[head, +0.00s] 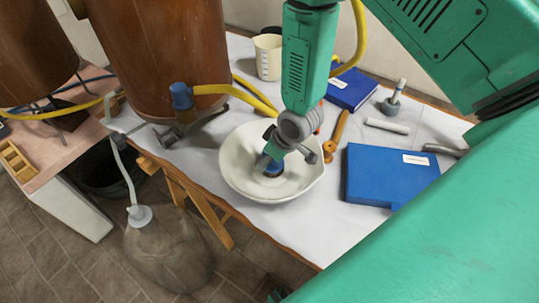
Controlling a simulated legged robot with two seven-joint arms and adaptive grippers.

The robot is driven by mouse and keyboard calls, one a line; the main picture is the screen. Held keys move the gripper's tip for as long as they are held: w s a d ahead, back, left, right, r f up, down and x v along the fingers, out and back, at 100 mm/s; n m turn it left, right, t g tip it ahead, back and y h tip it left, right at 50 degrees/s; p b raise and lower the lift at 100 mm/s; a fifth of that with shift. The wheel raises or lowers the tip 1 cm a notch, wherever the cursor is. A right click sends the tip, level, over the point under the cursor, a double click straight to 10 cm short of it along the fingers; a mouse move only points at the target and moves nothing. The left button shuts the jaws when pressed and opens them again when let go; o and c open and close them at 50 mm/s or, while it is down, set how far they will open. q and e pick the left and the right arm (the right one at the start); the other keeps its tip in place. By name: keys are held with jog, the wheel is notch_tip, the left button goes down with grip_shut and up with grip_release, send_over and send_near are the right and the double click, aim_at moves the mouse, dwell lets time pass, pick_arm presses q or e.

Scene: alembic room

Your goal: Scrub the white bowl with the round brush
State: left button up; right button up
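The white bowl (241,178) stands on the white-covered table, near its front edge. My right arm reaches in from the right and down over the bowl. My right gripper (275,158) is inside the bowl and appears shut on a small, dark blue round piece (272,169), which looks like the round brush. The brush is low in the bowl, close to its bottom. The gripper and wrist hide most of it, so I cannot tell whether it touches the bowl. My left gripper is not in view.
A blue box (385,178) lies right of the bowl, and another blue box (350,90) lies behind. A grey mortar (390,106) and a cream beaker (267,58) stand at the back. A large copper vessel (160,60) stands left. A glass flask (165,250) is below the table edge.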

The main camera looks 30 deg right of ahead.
jog(key=shift+w, duration=0.4)
jog(key=shift+s+a, duration=0.3)
jog(key=shift+a, duration=0.25)
jog(key=shift+s+a, duration=0.25)
jog(key=shift+a, duration=0.25)
jog(key=shift+d+r+p, duration=0.25)
jog(key=shift+r+p, duration=1.3)
jog(key=shift+r, duration=0.2)
jog(key=shift+d+r+p, duration=0.2)
jog(key=shift+r+p, duration=1.3)
jog(key=shift+r, duration=0.2)
jog(key=shift+d+r+p, duration=0.25)
jog(key=shift+r+p, duration=1.3)
jog(key=shift+r, duration=0.2)
notch_tip(320, 180, up, 4)
jog(key=p, duration=0.3)
